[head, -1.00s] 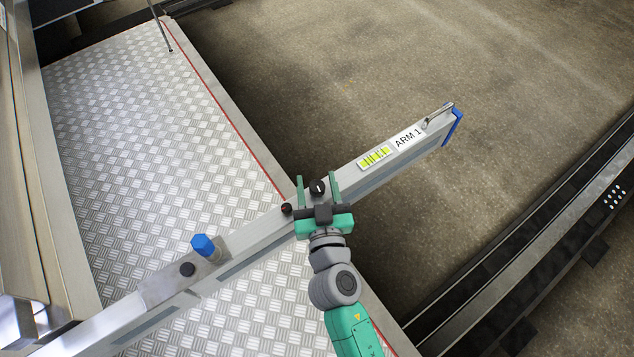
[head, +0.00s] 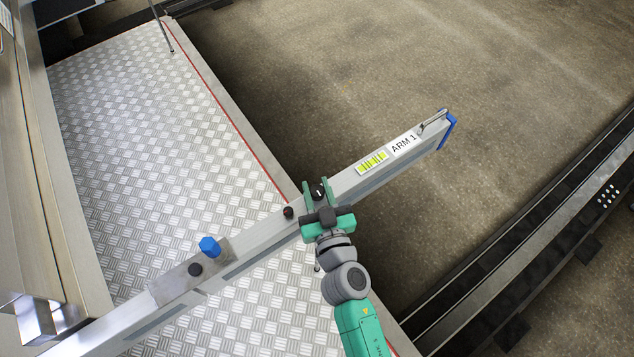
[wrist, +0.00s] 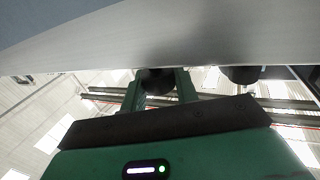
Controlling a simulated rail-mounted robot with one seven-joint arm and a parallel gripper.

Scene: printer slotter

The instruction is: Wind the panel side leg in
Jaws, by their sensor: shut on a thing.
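A long grey beam labelled ARM 1 (head: 345,185) runs diagonally across the head view, out past the tread plate. A black round knob with a white mark (head: 319,190) is on the beam. My gripper (head: 317,183) has its two green fingers closed on either side of this knob. In the wrist view, the dark knob (wrist: 156,80) sits between the fingers, below the beam's pale face (wrist: 150,40). A second dark knob (wrist: 240,74) is beside it. No leg can be made out clearly.
Open floor (head: 400,60) lies beyond.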

